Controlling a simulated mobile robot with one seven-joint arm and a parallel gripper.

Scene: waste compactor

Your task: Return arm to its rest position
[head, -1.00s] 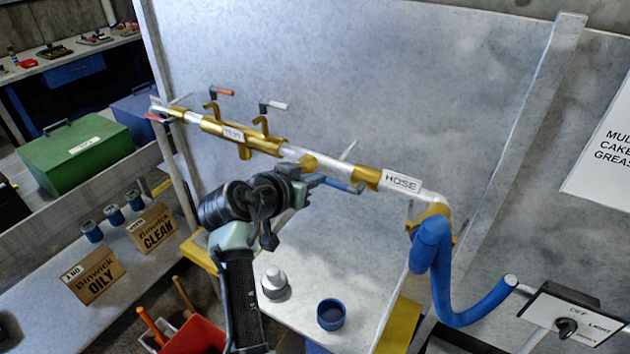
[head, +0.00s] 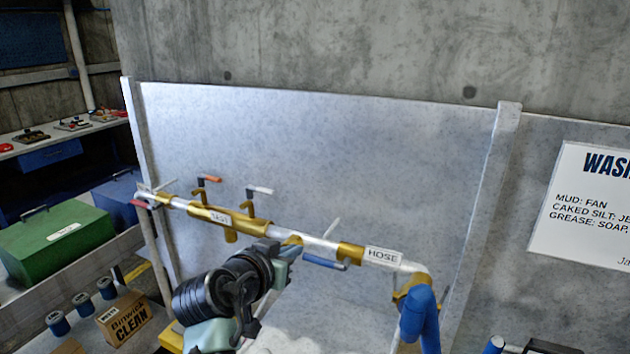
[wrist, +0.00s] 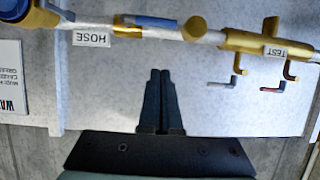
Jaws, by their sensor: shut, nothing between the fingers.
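My arm (head: 225,295) rises from the bottom of the head view in front of the pipe assembly, its dark joints and grey-green links bent. In the wrist view my gripper (wrist: 161,72) has its two dark fingers together, with nothing between them. The fingertips show against the pale panel, apart in the picture from the pipe. In the head view the fingers cannot be made out; the arm's own links seem to hide them.
A brass and white pipe with TEST (head: 220,218) and HOSE (head: 382,256) labels crosses the pale panel (head: 330,150). A blue hose (head: 420,320) hangs at its right end. A green box (head: 55,240) and a CLEAN carton (head: 128,318) stand left. A wash sign (head: 590,205) hangs right.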

